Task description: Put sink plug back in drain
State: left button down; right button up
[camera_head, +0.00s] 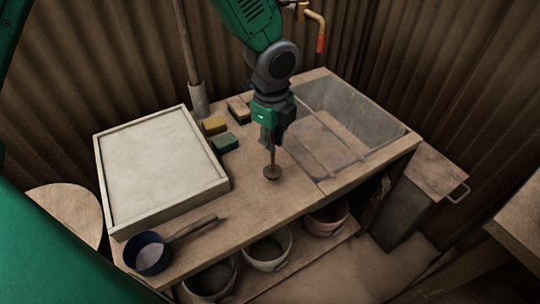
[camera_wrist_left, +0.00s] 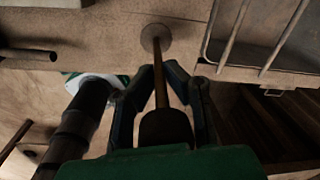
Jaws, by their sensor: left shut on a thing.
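My left gripper (camera_head: 271,141) points down over the bench top, left of the sink. It is shut on the thin upright rod of the sink plug, whose round brown disc (camera_head: 272,172) hangs below the fingers. I cannot tell if the disc touches the wood. The left wrist view shows the fingers (camera_wrist_left: 160,78) closed around the rod, with the disc (camera_wrist_left: 156,38) beyond their tips. The grey metal sink (camera_head: 378,124) is set into the bench's right end, with bars across it. I cannot make out the drain. My right gripper is not in view.
A shallow pale tray (camera_head: 165,165) covers the bench's left part. A dark blue pan (camera_head: 148,253) sits at the front left. Small blocks (camera_head: 224,142) lie behind the gripper. Buckets (camera_head: 267,250) stand on the shelf below. A red-handled tap (camera_head: 320,43) is on the back wall.

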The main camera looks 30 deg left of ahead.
aim_at(274, 172)
pick_arm(q)
jog(key=shift+d+f, duration=0.1)
jog(key=shift+f, duration=2.2)
jog(key=c, duration=2)
grip_release()
jog(key=shift+f, duration=0.1)
jog(key=shift+c, duration=0.2)
jog(key=o, duration=0.4)
jog(key=r, duration=0.8)
jog(key=r+p, duration=0.1)
jog(key=r, duration=0.3)
jog(key=shift+s+r, duration=0.15)
jog(key=shift+s, duration=0.25)
